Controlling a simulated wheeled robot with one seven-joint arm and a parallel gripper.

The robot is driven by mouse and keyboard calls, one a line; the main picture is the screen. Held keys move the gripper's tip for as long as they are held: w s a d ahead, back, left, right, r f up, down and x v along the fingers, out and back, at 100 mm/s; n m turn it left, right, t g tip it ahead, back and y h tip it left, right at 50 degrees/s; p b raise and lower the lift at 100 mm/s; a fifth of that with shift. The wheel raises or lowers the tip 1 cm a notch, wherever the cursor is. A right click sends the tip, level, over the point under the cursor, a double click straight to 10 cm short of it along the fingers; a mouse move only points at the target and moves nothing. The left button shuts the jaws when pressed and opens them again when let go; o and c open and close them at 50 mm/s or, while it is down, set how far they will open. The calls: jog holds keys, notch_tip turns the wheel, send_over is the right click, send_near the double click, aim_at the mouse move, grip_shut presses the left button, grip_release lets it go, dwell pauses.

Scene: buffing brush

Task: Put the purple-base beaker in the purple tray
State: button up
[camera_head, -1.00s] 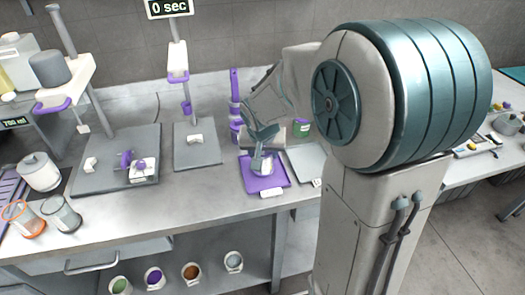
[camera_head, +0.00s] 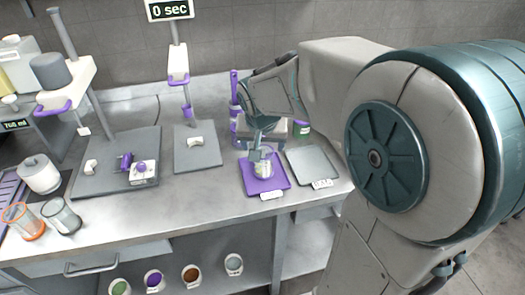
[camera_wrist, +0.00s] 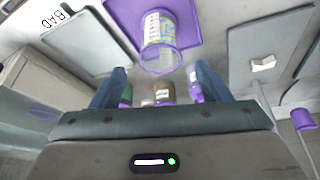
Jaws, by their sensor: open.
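The clear beaker with purple at its end (camera_head: 264,168) stands on the purple tray (camera_head: 277,184). In the wrist view the beaker (camera_wrist: 160,45) is in front of my fingers, over the purple tray (camera_wrist: 185,12). My gripper (camera_head: 257,152) is open, close behind and above the beaker in the head view. In the wrist view the fingers (camera_wrist: 158,72) are spread wide, with the beaker beyond their tips and nothing held between them. The beaker's far side is partly hidden by its markings and a finger in the head view.
A grey tray (camera_head: 313,166) lies right of the purple one, and a grey stand base (camera_head: 197,155) lies left. An orange-rimmed beaker (camera_head: 24,221) and a grey beaker (camera_head: 62,217) stand at the front left. Purple items stand behind my gripper.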

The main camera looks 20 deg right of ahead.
jog(key=d+v, duration=0.1)
jog(key=v, duration=0.5)
jog(key=s+f+n+g+y, duration=0.1)
jog(key=s+f+n, duration=0.2)
jog(key=s, duration=1.2)
notch_tip(320, 180, down, 2)
jog(key=shift+s+d+f+n, duration=0.2)
jog(key=shift+s+n, duration=0.1)
jog(key=shift+s, duration=0.1)
